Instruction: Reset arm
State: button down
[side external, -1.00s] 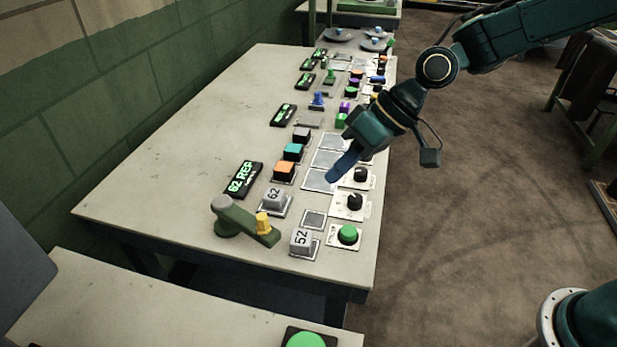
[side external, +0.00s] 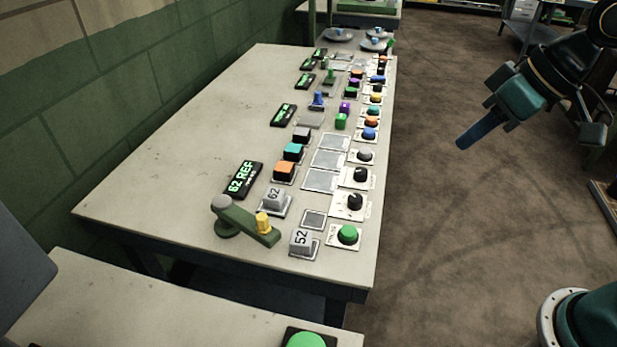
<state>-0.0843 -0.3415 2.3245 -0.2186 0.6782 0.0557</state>
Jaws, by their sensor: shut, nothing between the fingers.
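My gripper (side external: 468,138) is at the upper right of the side external view. Its blue fingers are shut with nothing between them. It hangs in the air to the right of the long table (side external: 160,150), over the floor and apart from everything on the table. The fingers point down and to the left. My upper arm runs out of the picture at the top right.
A green button (side external: 306,341) sits on a nearer table.

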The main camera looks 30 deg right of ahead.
jog(key=s+d+m+h, duration=0.2)
jog(key=s+d, duration=0.5)
jog(key=s, duration=0.3)
jog(key=shift+s+r+t, duration=0.15)
jog(key=shift+s+t, duration=0.15)
jog(key=shift+s, duration=0.1)
dwell(1.0)
